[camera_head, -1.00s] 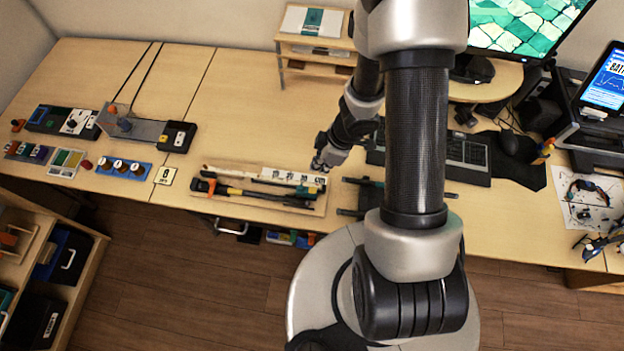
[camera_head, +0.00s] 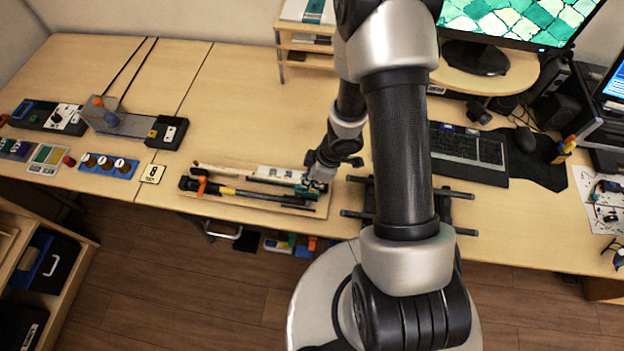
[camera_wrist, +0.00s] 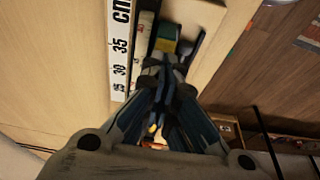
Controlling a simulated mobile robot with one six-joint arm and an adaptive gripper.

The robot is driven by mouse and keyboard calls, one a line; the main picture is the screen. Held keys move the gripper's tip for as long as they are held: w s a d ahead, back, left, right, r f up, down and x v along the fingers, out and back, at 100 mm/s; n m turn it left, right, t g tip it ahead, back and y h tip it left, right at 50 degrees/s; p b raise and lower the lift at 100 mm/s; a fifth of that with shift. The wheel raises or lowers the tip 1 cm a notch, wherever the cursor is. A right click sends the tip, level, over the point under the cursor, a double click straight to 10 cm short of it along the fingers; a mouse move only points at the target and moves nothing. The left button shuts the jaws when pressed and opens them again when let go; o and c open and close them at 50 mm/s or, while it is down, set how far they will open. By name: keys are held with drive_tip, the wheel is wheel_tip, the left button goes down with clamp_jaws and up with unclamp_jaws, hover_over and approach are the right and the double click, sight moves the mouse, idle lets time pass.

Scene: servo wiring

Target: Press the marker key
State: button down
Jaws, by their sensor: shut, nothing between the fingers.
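No key labelled as a marker can be made out. A black keyboard (camera_head: 468,147) lies right of my arm, its lettering too small to read. At the far left are a panel with green and yellow pads (camera_head: 47,156) and a blue strip with round knobs (camera_head: 107,164). My gripper (camera_head: 308,190) is shut and empty, pointing down over the right end of a wooden tool tray (camera_head: 185,205). In the wrist view its fingers (camera_wrist: 164,85) are together beside a ruler (camera_wrist: 121,50), close to a green and yellow piece (camera_wrist: 166,38); contact cannot be told.
Black-handled tools (camera_head: 235,192) lie in the tray. A dark rack with bars (camera_head: 455,193) stands right of it, partly behind my arm. A monitor (camera_head: 520,25) stands at the back right. The desk behind the tray is clear.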

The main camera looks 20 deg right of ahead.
drive_tip(key=shift+f, duration=0.2)
drive_tip(key=shift+f, duration=0.65)
drive_tip(key=shift+s+f+b, duration=0.2)
drive_tip(key=shift+f+b, duration=0.05)
drive_tip(key=shift+b, duration=0.05)
wheel_tip(320, 180, up, 6)
drive_tip(key=p, duration=0.5)
drive_tip(key=shift+w+f, duration=0.1)
drive_tip(key=shift+f, duration=0.05)
drive_tip(key=p+v, duration=0.6)
drive_tip(key=v, duration=0.2)
drive_tip(key=shift+d+r, duration=0.15)
drive_tip(key=shift+r, duration=0.25)
